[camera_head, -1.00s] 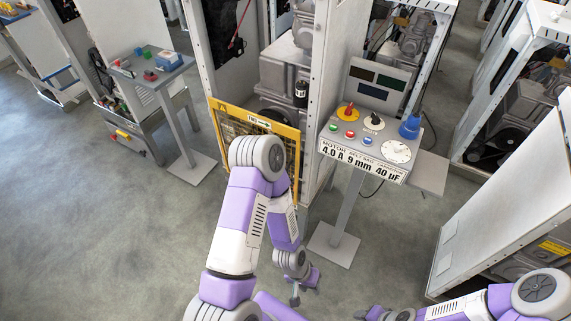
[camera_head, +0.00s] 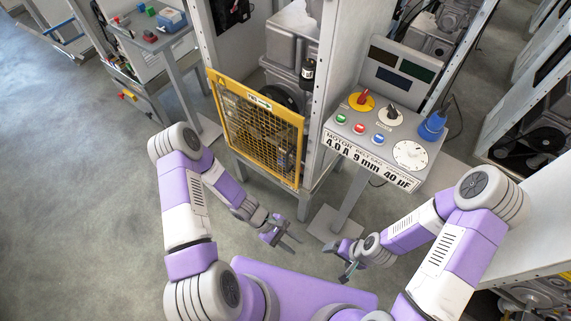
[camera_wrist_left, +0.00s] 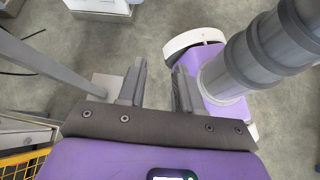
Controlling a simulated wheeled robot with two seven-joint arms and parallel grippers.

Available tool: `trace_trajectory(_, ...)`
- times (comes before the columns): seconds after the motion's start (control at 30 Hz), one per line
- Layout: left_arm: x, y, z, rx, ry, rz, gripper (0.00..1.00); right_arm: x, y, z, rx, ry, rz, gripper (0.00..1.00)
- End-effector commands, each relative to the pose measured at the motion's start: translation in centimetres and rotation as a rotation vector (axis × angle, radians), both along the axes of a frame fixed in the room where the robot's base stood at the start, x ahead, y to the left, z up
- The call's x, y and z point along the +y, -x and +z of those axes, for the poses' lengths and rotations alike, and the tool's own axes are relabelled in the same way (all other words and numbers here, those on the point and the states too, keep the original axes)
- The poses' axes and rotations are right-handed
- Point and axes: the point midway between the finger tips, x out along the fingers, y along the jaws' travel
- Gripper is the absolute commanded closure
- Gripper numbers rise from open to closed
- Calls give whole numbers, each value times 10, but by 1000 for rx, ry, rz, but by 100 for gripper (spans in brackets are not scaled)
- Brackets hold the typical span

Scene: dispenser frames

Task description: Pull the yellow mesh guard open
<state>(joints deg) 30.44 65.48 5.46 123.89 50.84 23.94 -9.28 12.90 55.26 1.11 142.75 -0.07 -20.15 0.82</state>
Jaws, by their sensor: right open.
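The yellow mesh guard (camera_head: 256,132) covers the lower front of the machine cabinet, below the motor. Its frame lies against the cabinet opening and looks closed. A corner of it also shows at the lower left of the left wrist view (camera_wrist_left: 22,163). My left gripper (camera_head: 294,234) is open and empty, in front of and below the guard's right side, apart from it. Its two fingers stand apart with only floor between them in the left wrist view (camera_wrist_left: 158,88). My right gripper (camera_head: 343,264) is open and empty, further right, near the control stand's foot.
A control panel (camera_head: 375,140) with knobs, buttons and a dial stands on a post right of the cabinet. A small side table (camera_head: 150,35) with coloured parts stands at the left. More cabinets line the right. The floor (camera_head: 80,200) at left is clear.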

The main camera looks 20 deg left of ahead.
Motion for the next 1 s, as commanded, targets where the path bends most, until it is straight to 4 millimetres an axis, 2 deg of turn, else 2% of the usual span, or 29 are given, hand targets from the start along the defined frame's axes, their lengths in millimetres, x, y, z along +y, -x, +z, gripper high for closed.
trace_trajectory(0.07, -3, -38, -1, 64, 148, 234, 66, 0, 0, -8, 0, 0, 0, 15)
trace_trajectory(0.17, 9, -95, 5, 83, 333, 525, 66, 0, 0, -14, -1, 0, 0, 15)
trace_trajectory(0.2, 20, -118, 7, 75, 398, 637, 66, 0, 0, -16, -1, 0, 1, 15)
trace_trajectory(0.3, 57, -166, 10, 25, 535, 887, 66, 0, 0, -20, -1, 0, 1, 15)
trace_trajectory(0.4, 94, -196, 11, -36, 624, 1073, 66, 0, -1, -22, -1, 0, 1, 15)
trace_trajectory(0.5, 121, -211, 12, -84, 675, 1188, 66, 0, -1, -24, -1, 0, 1, 15)
trace_trajectory(0.6, 132, -220, 12, -109, 696, 1240, 66, 0, -1, -25, -1, -1, 1, 15)
trace_trajectory(0.67, 132, -225, 13, -114, 701, 1248, 66, 0, -1, -25, -1, 0, 1, 15)
trace_trajectory(1.0, 104, -269, 13, -113, 700, 1243, 66, 0, -1, -33, -1, 0, 1, 15)
